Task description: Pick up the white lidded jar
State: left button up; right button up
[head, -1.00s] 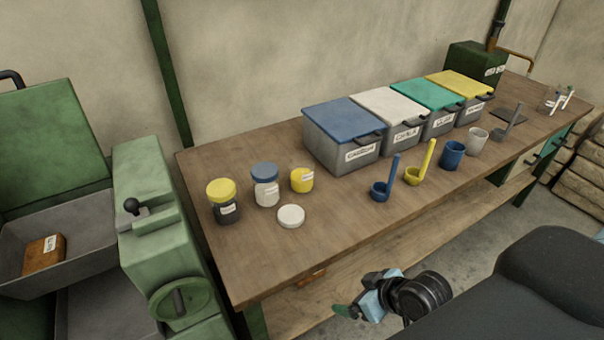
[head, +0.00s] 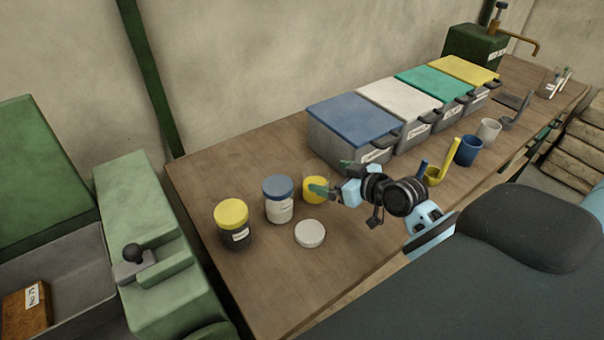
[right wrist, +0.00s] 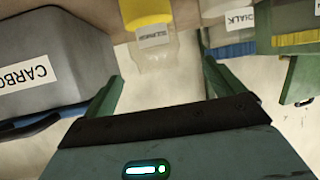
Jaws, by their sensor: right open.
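The white jar with a blue lid (head: 279,207) stands upright on the table between two other jars. In the right wrist view, which is upside down, this jar (right wrist: 238,20) carries a label reading CHALK and shows right of the fingers. My right gripper (head: 332,177) is open and empty. It is over the table to the right of the white jar, by the open glass jar of yellow powder (head: 313,186). In the wrist view the gripper (right wrist: 161,70) has that powder jar (right wrist: 147,14) ahead between its fingers. My left gripper is not in view.
A dark jar with a yellow lid (head: 234,236) stands left of the white jar. A loose white lid (head: 310,234) lies in front. Lidded grey bins (head: 345,152) stand behind my right gripper. The table's front left (head: 262,289) is clear.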

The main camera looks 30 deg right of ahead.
aim_at(316, 173)
jog(key=shift+s, duration=0.3)
jog(key=shift+w+f, duration=0.1)
jog(key=shift+w, duration=0.25)
jog(key=shift+x, duration=0.9)
jog(key=shift+d+f+x, duration=0.1)
jog(key=shift+x, duration=1.15)
jog(key=shift+d+f+x, duration=0.1)
jog(key=shift+f+x, duration=0.05)
jog(key=shift+x, duration=1.1)
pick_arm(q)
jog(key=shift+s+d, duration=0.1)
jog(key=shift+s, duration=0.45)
pick_arm(e)
jog(key=shift+c, duration=0.3)
